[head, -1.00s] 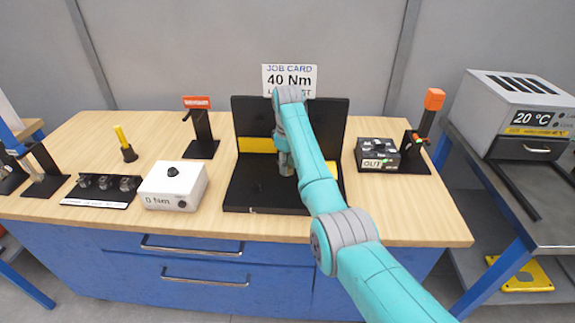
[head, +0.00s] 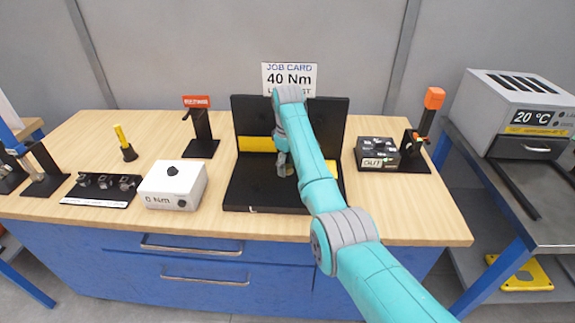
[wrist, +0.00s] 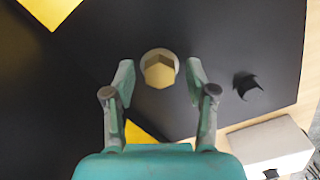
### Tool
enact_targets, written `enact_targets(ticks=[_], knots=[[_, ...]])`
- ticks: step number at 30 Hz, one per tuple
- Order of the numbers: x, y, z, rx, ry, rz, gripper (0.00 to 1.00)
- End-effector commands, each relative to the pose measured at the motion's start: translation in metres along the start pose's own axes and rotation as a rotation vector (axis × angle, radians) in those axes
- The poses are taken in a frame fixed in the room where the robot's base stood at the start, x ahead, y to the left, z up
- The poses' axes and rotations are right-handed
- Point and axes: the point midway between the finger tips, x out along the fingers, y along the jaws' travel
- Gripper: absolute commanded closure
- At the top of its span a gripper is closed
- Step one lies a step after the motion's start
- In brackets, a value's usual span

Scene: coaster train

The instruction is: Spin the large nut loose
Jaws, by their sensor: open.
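The large nut (wrist: 159,74) is a brass-coloured hexagon on a pale round collar, set on the black fixture (wrist: 220,30) in the wrist view. My gripper (wrist: 160,82) is open, with one finger on each side of the nut and a gap to both. The fingertips reach about level with the nut in the picture; I cannot tell their height over it. In the head view my gripper (head: 284,164) is over the black fixture (head: 262,205), and the nut is hidden by it.
A small black curved piece (wrist: 247,86) is on the fixture, right of the nut. A white box reading 0 Nm (head: 173,187) stands left of the fixture. A black OUT box (head: 377,154) stands right. The fixture's upright back panel (head: 330,115) rises behind my gripper.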

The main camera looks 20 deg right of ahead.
Motion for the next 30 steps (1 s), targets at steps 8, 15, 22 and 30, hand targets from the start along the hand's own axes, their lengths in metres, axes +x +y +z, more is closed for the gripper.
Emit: enact_targets(ticks=[8,15,22,30], knots=[[-0.026,0.001,-0.001,0.0,0.002,0.002,0.44],[-0.061,0.001,-0.001,0.0,0.001,0.001,0.44],[-0.074,0.001,0.0,0.0,-0.001,0.0,0.44],[-0.074,0.0,-0.001,0.0,0.0,0.0,0.44]])
